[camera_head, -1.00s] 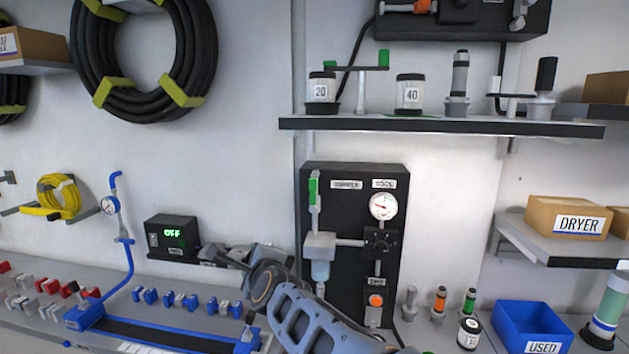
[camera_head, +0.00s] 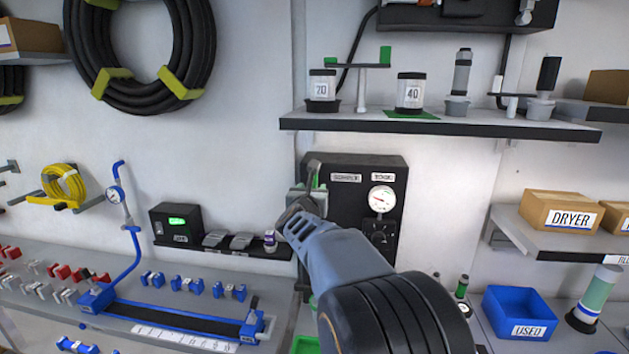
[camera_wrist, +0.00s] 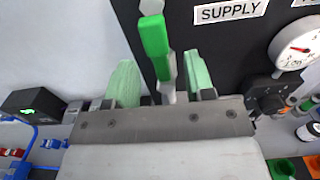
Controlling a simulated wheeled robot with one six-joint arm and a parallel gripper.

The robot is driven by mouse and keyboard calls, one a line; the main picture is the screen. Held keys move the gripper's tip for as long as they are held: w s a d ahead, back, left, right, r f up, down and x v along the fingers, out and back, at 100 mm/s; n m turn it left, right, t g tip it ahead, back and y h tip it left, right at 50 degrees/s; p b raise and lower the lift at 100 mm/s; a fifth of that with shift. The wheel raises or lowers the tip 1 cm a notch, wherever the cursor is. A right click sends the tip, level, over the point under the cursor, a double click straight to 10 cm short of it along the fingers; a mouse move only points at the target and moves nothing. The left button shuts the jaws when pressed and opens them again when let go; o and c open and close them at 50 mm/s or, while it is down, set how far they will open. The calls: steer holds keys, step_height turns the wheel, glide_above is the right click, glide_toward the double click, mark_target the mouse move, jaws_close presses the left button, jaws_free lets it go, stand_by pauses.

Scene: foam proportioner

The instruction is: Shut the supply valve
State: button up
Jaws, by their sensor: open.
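My gripper (camera_wrist: 160,78) is open, with one pale green finger on each side of the lever's lower part. I see gaps between the lever and both fingers, and cannot make out any contact. In the head view my gripper (camera_head: 308,187) is in front of the panel's upper left, and my arm hides most of the lever and the panel's lower part.
A white gauge (camera_head: 382,199) and a black knob (camera_head: 379,233) sit right of the lever. A shelf (camera_head: 440,124) with canisters juts out above the panel. A black box with a green display (camera_head: 176,222) stands to the left. A blue bin (camera_head: 519,312) stands at lower right.

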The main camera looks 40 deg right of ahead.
mark_target(314, 184)
steer(key=shift+p+x, duration=0.75)
steer(key=shift+x, duration=1.7)
steer(key=shift+c, duration=0.5)
jaws_close()
